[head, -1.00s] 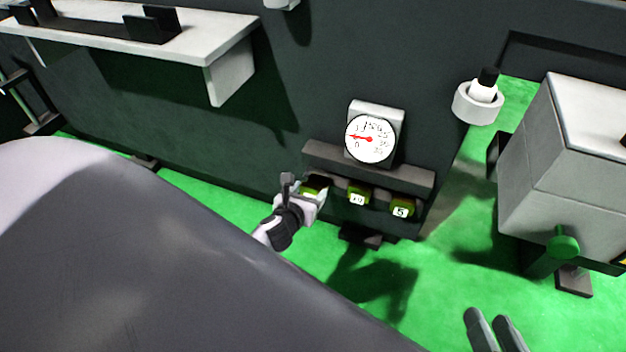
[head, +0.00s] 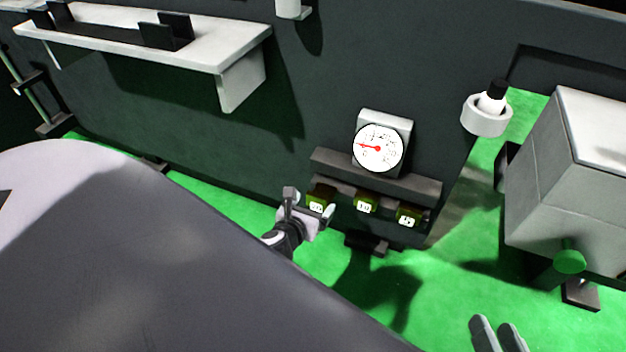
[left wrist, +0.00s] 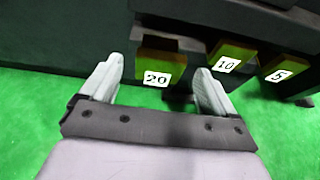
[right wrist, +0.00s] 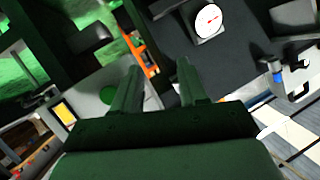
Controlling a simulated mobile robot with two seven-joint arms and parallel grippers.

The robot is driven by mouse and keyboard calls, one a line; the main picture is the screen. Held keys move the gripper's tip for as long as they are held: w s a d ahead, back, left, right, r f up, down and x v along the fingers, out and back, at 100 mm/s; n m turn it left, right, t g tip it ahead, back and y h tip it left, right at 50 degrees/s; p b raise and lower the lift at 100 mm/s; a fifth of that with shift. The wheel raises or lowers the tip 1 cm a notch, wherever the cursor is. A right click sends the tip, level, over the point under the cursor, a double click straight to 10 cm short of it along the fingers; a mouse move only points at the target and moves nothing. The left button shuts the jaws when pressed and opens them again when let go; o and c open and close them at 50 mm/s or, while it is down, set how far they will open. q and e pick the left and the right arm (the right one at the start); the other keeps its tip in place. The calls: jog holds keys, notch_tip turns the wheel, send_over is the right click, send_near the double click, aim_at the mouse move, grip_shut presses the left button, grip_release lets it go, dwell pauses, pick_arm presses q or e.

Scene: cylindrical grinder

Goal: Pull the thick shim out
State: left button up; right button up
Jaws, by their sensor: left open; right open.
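Three olive-coloured shims sit in slots of a dark rack under the dial gauge. In the left wrist view they are the shim marked 20 (left wrist: 158,66), the shim marked 10 (left wrist: 230,57) and the shim marked 5 (left wrist: 281,68). In the head view the leftmost shim (head: 319,198) is beside my left gripper (head: 310,208). My left gripper (left wrist: 158,85) is open, its fingers to either side of the shim marked 20, with no visible grip on it. My right gripper (head: 497,335) is open and empty at the bottom of the head view, away from the rack.
The dial gauge (head: 378,147) stands on the rack's ledge (head: 420,186). A white bottle in a ring holder (head: 486,116) is at upper right. A grey box-shaped housing with a green knob (head: 569,262) stands at right. A white shelf (head: 215,45) is at upper left. Green floor below is open.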

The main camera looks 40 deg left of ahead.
pick_arm(q)
jog(key=p+v, duration=0.1)
jog(key=v, duration=0.5)
jog(key=shift+p, duration=0.35)
pick_arm(e)
jog(key=shift+s+d+f+h, duration=0.1)
jog(key=shift+d+h, duration=0.15)
jog(key=shift+d, duration=0.15)
jog(key=shift+s+d+f+h, duration=0.1)
jog(key=shift+d+h, duration=0.15)
jog(key=shift+d, duration=0.15)
jog(key=shift+r, duration=0.1)
